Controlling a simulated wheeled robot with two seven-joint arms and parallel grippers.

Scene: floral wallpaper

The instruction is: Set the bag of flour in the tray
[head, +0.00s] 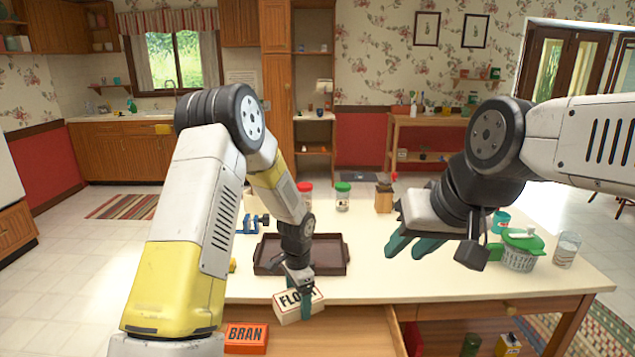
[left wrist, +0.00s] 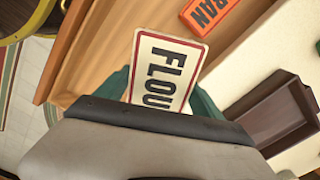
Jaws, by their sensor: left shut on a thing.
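The bag of flour (head: 290,304) is a small white packet with a red border and dark lettering. My left gripper (head: 306,297) is shut on it and holds it at the table's front edge, above the open drawer. In the left wrist view the flour bag (left wrist: 165,72) sits between the teal fingers. The dark brown tray (head: 325,258) lies on the table just behind the held bag, and it also shows at the right of the left wrist view (left wrist: 275,122). My right gripper (head: 407,243) hangs over the table right of the tray, fingers apart and empty.
An orange bran box (head: 246,338) is in the open drawer (head: 340,332). Behind the tray stand a red-lidded jar (head: 305,190), a green-lidded jar (head: 343,197) and a wooden block (head: 383,198). A blue clamp-like item (head: 250,224) is left; a green-and-white basket (head: 519,250) and glass (head: 567,250) are right.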

